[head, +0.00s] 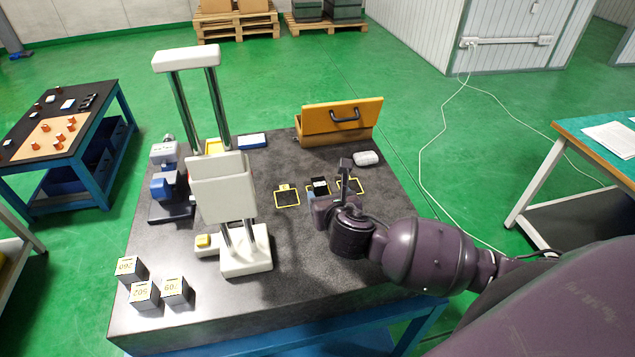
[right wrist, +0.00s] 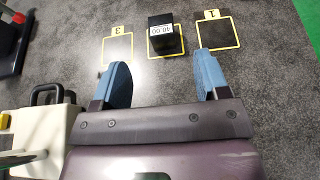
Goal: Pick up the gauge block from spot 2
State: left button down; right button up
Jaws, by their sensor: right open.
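The gauge block (right wrist: 165,39) is black with a white label that appears to read 40.00. In the right wrist view it sits in the middle yellow-framed square, between squares marked 3 (right wrist: 118,49) and 1 (right wrist: 217,33); the middle square's own number is hidden. The block also shows in the head view (head: 319,184), partly behind my gripper. My right gripper (right wrist: 162,75) is open and empty, its two blue fingers apart and short of the block. In the head view the right gripper (head: 326,198) is over the table beside the squares. My left gripper is not in view.
A white stand with chrome columns (head: 222,185) rises left of the squares. A yellow box with a handle (head: 338,125) and a small pale object (head: 366,158) are behind the squares. The table's front middle (head: 310,290) is clear.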

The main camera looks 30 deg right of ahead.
aim_at(320, 184)
jog(key=shift+f+x, duration=0.1)
jog(key=shift+x, duration=2.05)
jog(key=shift+f+x, duration=0.15)
jog(key=shift+x, duration=2)
jog(key=shift+s, duration=0.1)
jog(key=c, duration=1.3)
jog(key=shift+o, duration=0.2)
jog(key=shift+r, duration=0.1)
